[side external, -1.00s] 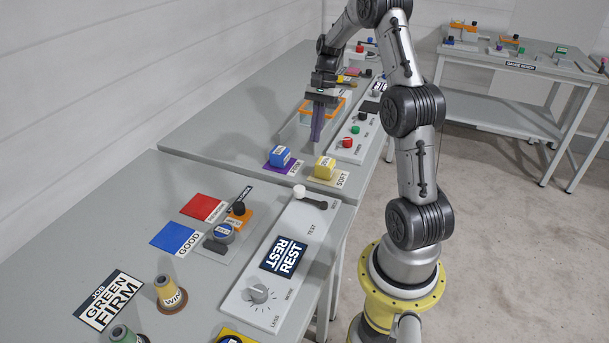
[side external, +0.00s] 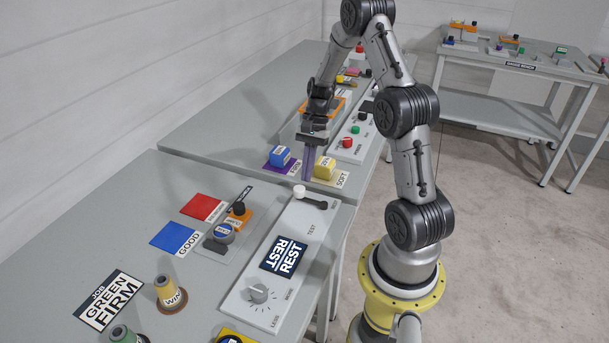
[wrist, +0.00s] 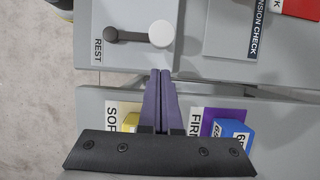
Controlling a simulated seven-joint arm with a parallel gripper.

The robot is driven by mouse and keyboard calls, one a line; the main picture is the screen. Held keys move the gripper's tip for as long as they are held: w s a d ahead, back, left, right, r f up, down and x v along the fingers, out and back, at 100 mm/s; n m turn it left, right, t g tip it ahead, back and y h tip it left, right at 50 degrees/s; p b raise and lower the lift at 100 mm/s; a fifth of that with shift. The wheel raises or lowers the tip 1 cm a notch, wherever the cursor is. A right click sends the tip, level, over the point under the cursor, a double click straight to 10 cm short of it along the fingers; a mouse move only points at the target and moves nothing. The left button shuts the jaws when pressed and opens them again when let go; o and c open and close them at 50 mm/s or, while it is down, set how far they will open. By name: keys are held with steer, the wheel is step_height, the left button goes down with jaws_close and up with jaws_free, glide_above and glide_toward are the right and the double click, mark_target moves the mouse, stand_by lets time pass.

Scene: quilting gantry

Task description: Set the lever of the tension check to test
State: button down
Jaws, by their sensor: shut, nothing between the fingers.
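The tension check is a pale panel (side external: 262,262) on the near bench, with a lever at its far end. The lever has a white knob (side external: 299,191) and a dark arm running to a dark round end. In the wrist view the white knob (wrist: 161,34) lies just beyond my fingertips, with the REST label by the dark end. A TEST label (side external: 313,229) is printed nearer the display. The display (side external: 284,256) reads REST. My gripper (side external: 307,178) is shut and empty, fingers pointing down, just beyond the knob; in the wrist view its fingertips (wrist: 160,72) appear apart from it.
A blue block (side external: 281,156) on a purple FIRM card and a yellow block (side external: 324,167) on a SOFT card stand beside my fingers. A dial (side external: 258,292) is at the panel's near end. Red and blue squares and round-topped pieces lie left of the panel.

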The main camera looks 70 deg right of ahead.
mark_target(296, 187)
steer(key=shift+a, duration=0.95)
steer(key=shift+w+a+n+g, duration=0.2)
steer(key=shift+a+n+g, duration=0.15)
steer(key=shift+n, duration=0.35)
steer(key=shift+w+a+n, duration=0.15)
steer(key=shift+a+n, duration=0.35)
steer(key=shift+n, duration=0.1)
steer(key=shift+w+a+n+g, duration=0.15)
steer(key=shift+a+n+g, duration=0.4)
steer(key=shift+a+n, duration=0.5)
steer(key=a+n, duration=0.1)
steer(key=n, duration=0.1)
steer(key=shift+a+n+g+h, duration=0.2)
steer(key=shift+n+g+h, duration=0.15)
steer(key=shift+g+h, duration=0.05)
steer(key=shift+s+a+n+g+h, duration=0.2)
steer(key=shift+a+n, duration=0.3)
steer(key=shift+n, duration=0.25)
steer(key=shift+s+a+n+g+h, duration=0.2)
steer(key=shift+a+n, duration=0.3)
steer(key=shift+n, duration=0.25)
steer(key=shift+w, duration=0.1)
